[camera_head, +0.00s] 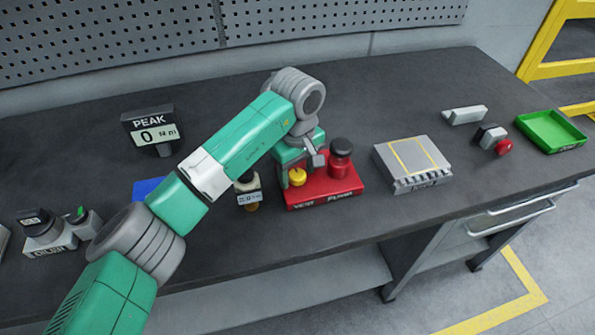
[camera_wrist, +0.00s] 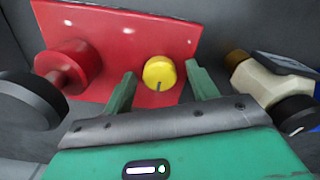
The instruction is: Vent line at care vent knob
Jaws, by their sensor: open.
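The yellow vent knob (camera_head: 297,177) sits on the left part of a red block (camera_head: 325,194), above lettering that seems to read VENT. In the wrist view the yellow knob (camera_wrist: 159,72) shows a dark mark at its lower edge. My gripper (camera_wrist: 160,71) is open, with one green finger on each side of the knob and a visible gap to each. Whether the fingertips reach down beside the knob or stay above it is not clear. In the head view my gripper (camera_head: 297,168) hides part of the block behind the knob.
A red cylinder with a black top (camera_head: 340,158) stands right beside the knob on the block. A grey slotted block (camera_head: 412,163), green tray (camera_head: 551,131) and PEAK display (camera_head: 150,130) stand farther off.

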